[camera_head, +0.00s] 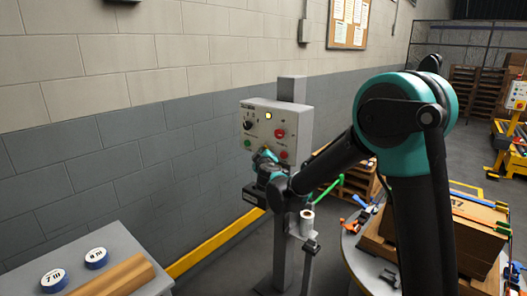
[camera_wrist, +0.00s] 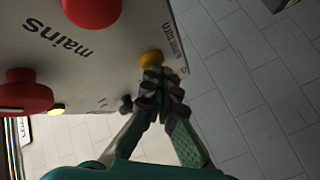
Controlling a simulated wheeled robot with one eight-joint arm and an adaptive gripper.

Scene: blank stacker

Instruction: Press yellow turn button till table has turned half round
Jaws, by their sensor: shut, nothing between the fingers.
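The yellow button (camera_wrist: 151,58) is on the light grey control box, beside a partly cut-off label, in the wrist view. My gripper (camera_wrist: 161,84) is shut and empty, its fingertips right at the button's edge; I cannot tell whether they touch or press it. In the head view my gripper (camera_head: 263,160) is at the lower front of the control box (camera_head: 262,106) and hides the yellow button. The round table (camera_head: 352,262) stands at the right, with a brown stack and tools on it, partly hidden by my arm.
The box also carries a red button (camera_wrist: 92,10), a red knob (camera_wrist: 25,92) and a small lit yellow lamp (camera_head: 268,116). A post (camera_head: 291,90) holds the box. A grey bench (camera_head: 95,240) with tape rolls is at lower left. A block wall (camera_head: 120,120) stands behind.

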